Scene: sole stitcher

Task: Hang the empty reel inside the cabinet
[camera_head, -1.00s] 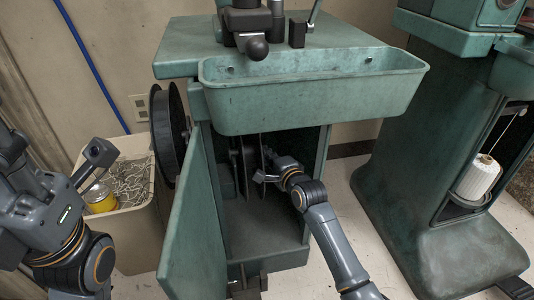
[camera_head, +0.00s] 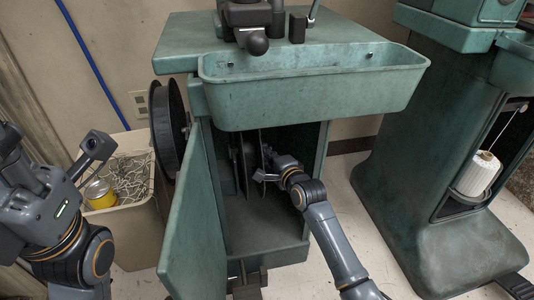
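The dark empty reel (camera_head: 249,163) is inside the green cabinet (camera_head: 262,212), upright near its left inner wall and partly in shadow. My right gripper (camera_head: 266,166) reaches into the cabinet at the reel's right side. Its fingertips are at or very near the reel; the shadow hides whether they are closed on it. The cabinet door (camera_head: 193,222) stands open to the left. My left gripper (camera_head: 97,147) is at the left over the bin, away from the cabinet, and nothing shows in it; its finger opening is unclear.
A large black reel (camera_head: 168,131) hangs on the cabinet's outer left side. A green trough (camera_head: 312,92) overhangs the opening. Another machine with a white thread spool (camera_head: 478,175) stands right.

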